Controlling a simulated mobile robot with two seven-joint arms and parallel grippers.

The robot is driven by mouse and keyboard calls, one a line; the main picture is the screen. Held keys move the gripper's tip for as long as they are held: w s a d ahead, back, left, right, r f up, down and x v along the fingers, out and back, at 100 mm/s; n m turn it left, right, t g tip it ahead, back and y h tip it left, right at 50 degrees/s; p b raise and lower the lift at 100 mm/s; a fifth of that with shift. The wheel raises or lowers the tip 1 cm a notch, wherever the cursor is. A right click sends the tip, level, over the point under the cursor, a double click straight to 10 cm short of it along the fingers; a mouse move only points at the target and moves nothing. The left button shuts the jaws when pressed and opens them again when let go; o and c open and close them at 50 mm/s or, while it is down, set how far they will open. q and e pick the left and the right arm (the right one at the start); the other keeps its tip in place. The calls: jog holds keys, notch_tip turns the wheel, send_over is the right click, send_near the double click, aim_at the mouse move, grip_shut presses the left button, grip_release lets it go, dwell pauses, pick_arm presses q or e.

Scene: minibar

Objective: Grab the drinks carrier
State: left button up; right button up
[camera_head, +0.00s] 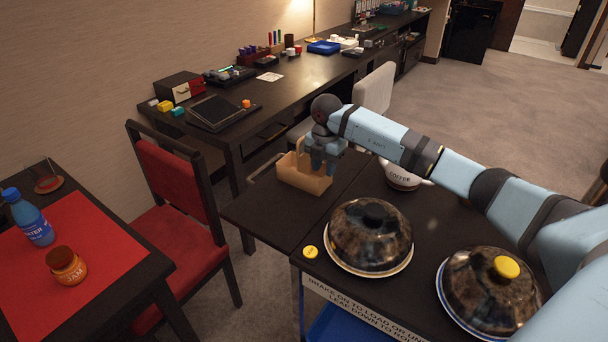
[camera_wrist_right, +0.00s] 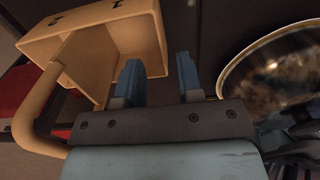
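The drinks carrier (camera_head: 302,176) is a tan open box with a raised handle. It stands on the dark leaf at the far left end of the cart, and looks empty. In the right wrist view the carrier (camera_wrist_right: 127,43) is at upper left, with its curved handle (camera_wrist_right: 36,105) along the left edge. My right gripper (camera_head: 322,166) is over the carrier's right side in the head view. Its two blue fingers (camera_wrist_right: 158,80) are apart with nothing between them, beside the carrier's wall. Whether a finger touches the wall I cannot tell. My left gripper is out of view.
A domed cover (camera_head: 370,237), another with a yellow knob (camera_head: 492,285) and a white coffee pot (camera_head: 402,176) stand on the cart near my right arm. A red chair (camera_head: 180,205) and a table with a blue bottle (camera_head: 29,217) and jam jar (camera_head: 66,266) are left.

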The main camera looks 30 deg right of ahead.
aim_at(326, 188)
jog(key=shift+d+f+b, duration=0.15)
jog(key=shift+f, duration=0.75)
jog(key=shift+d+f+b, duration=0.15)
jog(key=shift+d+f, duration=0.05)
jog(key=shift+f, duration=0.75)
jog(key=shift+d+f+b, duration=0.15)
jog(key=shift+f, duration=0.75)
jog(key=shift+r, duration=0.1)
grip_shut()
